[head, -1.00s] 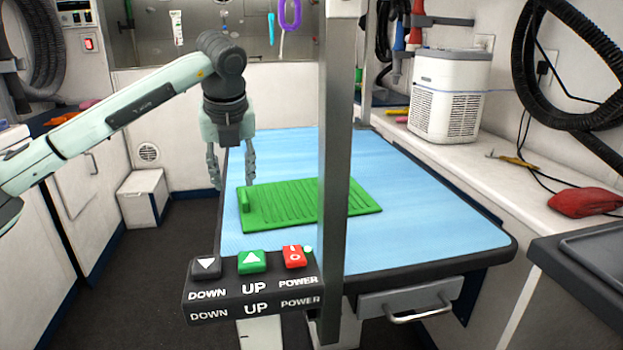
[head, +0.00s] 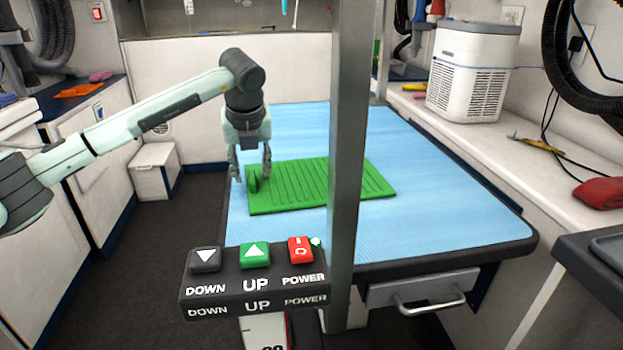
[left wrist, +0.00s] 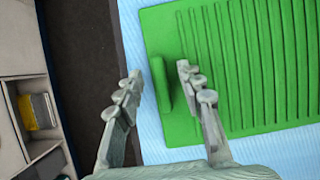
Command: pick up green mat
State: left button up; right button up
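The green mat (head: 312,186) lies flat on the blue surface of the grooming table (head: 420,215). It has ridges and a raised green handle-like bar (head: 252,180) at its left end. A grey post hides part of the mat's right side. My left gripper (head: 251,178) is open and empty, pointing down at the mat's left end. In the left wrist view the mat (left wrist: 238,70) fills the upper right, and its bar (left wrist: 160,85) shows between the spread fingers of my left gripper (left wrist: 158,78). Contact with the bar cannot be told. My right gripper is not in view.
A grey upright post (head: 347,150) stands in front of the table. A control box (head: 255,290) with DOWN, UP and POWER buttons is at the near edge. A white appliance (head: 472,75) and a red pouch (head: 599,193) are on the right counter. The table's right part is clear.

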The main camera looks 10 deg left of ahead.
pick_arm(q)
jog(key=shift+f+b, duration=0.25)
jog(key=shift+b, duration=0.1)
dwell(0.4)
jog(key=shift+c, duration=0.5)
grip_shut()
